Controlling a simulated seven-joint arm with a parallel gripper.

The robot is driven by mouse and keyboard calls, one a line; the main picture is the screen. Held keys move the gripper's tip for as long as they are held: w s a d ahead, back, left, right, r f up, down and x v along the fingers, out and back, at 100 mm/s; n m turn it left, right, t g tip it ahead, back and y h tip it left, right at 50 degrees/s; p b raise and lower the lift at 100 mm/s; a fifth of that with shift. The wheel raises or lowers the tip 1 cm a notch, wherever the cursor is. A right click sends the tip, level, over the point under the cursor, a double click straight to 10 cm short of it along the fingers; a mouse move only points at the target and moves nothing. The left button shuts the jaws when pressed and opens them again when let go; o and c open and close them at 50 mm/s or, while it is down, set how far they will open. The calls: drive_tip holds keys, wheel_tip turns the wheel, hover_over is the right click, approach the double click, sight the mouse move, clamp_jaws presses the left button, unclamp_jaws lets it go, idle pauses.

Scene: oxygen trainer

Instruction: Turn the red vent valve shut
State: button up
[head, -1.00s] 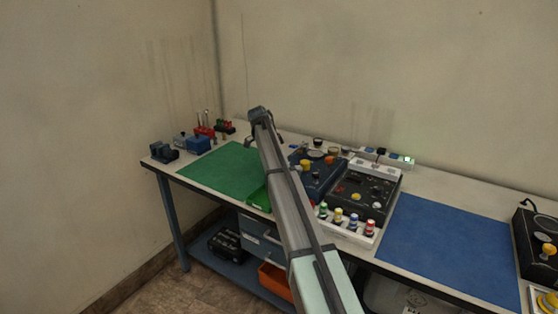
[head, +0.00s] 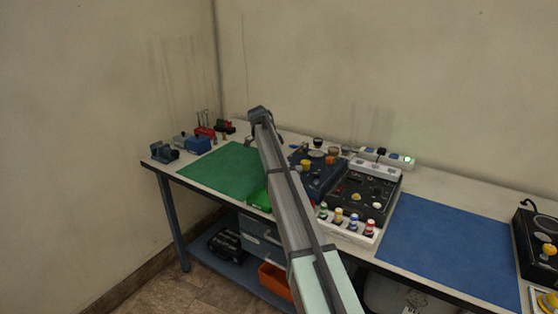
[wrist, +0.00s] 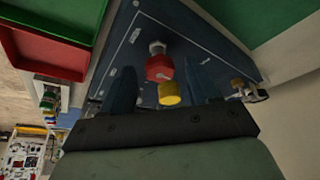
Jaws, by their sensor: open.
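The red vent valve (wrist: 159,67) shows in the wrist view as a round red knob on a pale stem, on a dark blue panel (wrist: 145,35). A yellow knob (wrist: 170,94) sits close below it in the picture. My gripper (wrist: 163,78) is open, with one dark blue finger left of the knobs and the other right of them. No contact with the red knob shows; how far the fingers are from it in depth I cannot tell. In the head view my gripper (head: 250,137) is small and partly hidden by my arm, left of the blue trainer panel (head: 325,178).
In the wrist view a green tray (wrist: 70,14) and a red tray (wrist: 45,52) lie upper left. The head view shows a green mat (head: 215,170), a black control box (head: 365,190), small coloured-cap bottles (head: 338,216) and a clear blue mat (head: 445,245).

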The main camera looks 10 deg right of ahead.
drive_tip(key=shift+r, duration=0.1)
drive_tip(key=v, duration=1.3)
drive_tip(key=shift+a+r, duration=0.2)
drive_tip(key=shift+r, duration=0.05)
